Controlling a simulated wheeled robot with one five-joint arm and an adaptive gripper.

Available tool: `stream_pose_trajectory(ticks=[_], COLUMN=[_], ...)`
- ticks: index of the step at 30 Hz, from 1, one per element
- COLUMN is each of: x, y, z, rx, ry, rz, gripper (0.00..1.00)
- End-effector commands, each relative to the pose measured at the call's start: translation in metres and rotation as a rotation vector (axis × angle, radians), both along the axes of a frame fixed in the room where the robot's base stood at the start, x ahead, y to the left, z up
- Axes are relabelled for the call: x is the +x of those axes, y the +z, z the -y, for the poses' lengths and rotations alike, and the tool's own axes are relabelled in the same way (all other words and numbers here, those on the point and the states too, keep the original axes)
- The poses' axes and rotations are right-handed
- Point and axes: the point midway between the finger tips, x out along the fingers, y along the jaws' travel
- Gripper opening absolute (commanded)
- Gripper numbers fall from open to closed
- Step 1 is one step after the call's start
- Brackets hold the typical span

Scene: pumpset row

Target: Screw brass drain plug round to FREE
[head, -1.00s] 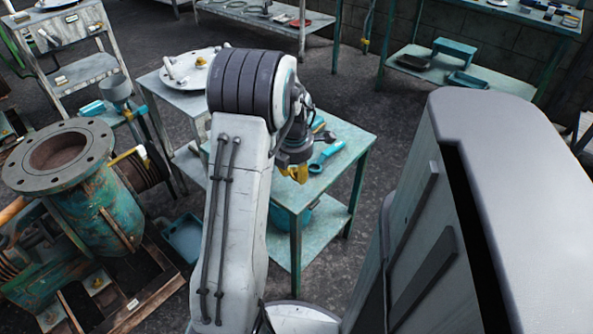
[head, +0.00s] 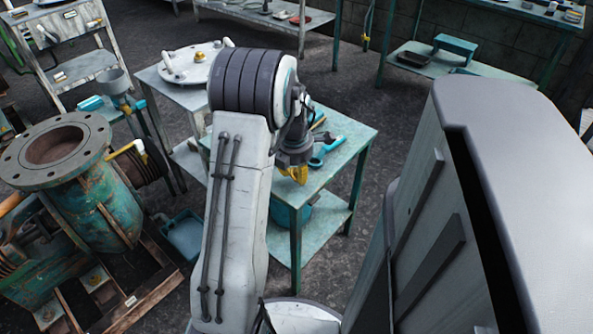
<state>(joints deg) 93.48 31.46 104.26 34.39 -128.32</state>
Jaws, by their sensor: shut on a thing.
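My gripper (head: 296,174) hangs at the end of my arm in the middle of the head view, over the near left part of a small teal table. Its yellow fingers show only in part below the grey wrist. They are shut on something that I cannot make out. I cannot pick out the brass drain plug or a FREE mark. A green, rusty pump (head: 108,208) with a wide round flange stands at the left, well apart from my gripper. My arm hides part of the space between them.
The teal table (head: 350,140) carries a blue and grey wrench (head: 317,160) close to my gripper. A pale round cover (head: 185,68) lies on a grey stand behind my arm. A blue tray (head: 186,236) is beside the pump. Open floor (head: 400,115) lies behind the table.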

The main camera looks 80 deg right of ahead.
Motion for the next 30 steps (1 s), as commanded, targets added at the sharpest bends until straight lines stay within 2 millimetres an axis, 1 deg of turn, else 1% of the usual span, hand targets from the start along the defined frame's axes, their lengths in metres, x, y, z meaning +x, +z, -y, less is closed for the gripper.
stream_pose_trajectory(ticks=[4,14,15,24,29,30], x=[0.0000,0.0000,-0.0001,0.0000,0.0000,0.0000], y=[-0.0041,-0.0043,-0.0044,-0.0044,-0.0045,-0.0047], z=[0.0001,0.0001,0.0000,0.0000,0.0000,-0.0002], rx=[0.000,0.000,0.000,0.000,0.000,0.001], ry=[0.000,0.000,0.000,0.000,0.000,0.000], rz=[0.000,0.000,0.000,0.000,0.000,0.000], gripper=[0.00,0.00,0.34,0.61,0.61,0.67])
